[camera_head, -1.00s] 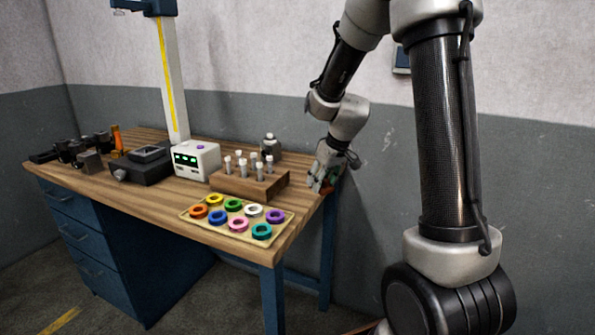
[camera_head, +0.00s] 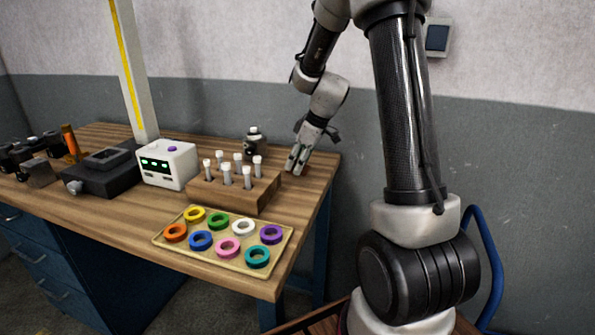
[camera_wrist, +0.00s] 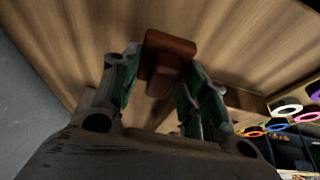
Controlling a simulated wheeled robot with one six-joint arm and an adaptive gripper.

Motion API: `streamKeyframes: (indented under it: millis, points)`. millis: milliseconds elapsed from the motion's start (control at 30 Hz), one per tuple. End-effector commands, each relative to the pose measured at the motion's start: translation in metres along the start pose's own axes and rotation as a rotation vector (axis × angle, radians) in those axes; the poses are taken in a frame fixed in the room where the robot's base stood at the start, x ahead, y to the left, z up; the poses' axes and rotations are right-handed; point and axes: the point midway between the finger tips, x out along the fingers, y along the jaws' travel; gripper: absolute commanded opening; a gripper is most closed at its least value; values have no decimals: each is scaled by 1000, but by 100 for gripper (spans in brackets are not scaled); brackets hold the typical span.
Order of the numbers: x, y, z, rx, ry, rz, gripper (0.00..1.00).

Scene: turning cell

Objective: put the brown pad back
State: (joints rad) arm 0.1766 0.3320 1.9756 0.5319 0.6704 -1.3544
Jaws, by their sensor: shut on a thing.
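The brown pad (camera_wrist: 168,52) is a reddish-brown block with rounded edges. In the wrist view it sits between the green-lined fingers of my gripper (camera_wrist: 160,95), which is shut on it. The wooden table top lies behind the pad; I cannot tell whether the pad touches it. In the head view my gripper (camera_head: 297,170) points down at the right back part of the wooden table (camera_head: 130,212), right of the wooden block with vials. The pad is too small or hidden to make out there.
A wooden block (camera_head: 232,199) holds several white-capped vials. A tan tray (camera_head: 196,257) of coloured rings lies in front of it. A dark bottle-like item (camera_head: 255,143) stands behind the block. A white box with green displays (camera_head: 167,165) stands left. The table's right edge is close to my gripper.

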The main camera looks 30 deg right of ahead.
Motion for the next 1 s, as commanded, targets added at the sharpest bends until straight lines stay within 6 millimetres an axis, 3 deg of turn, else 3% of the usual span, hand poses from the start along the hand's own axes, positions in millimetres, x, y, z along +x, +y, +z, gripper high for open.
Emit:
streamKeyframes:
  millis: [200, 533, 567, 667, 1000]
  points:
    - [28, 0, 12, 3, -2, -1, 22]
    - [31, 0, 13, 1, -1, 0, 22]
    - [31, 0, 13, 1, -1, 0, 48]
    - [31, 0, 13, 1, -1, 0, 66]
    - [29, 0, 12, 1, 0, 1, 66]
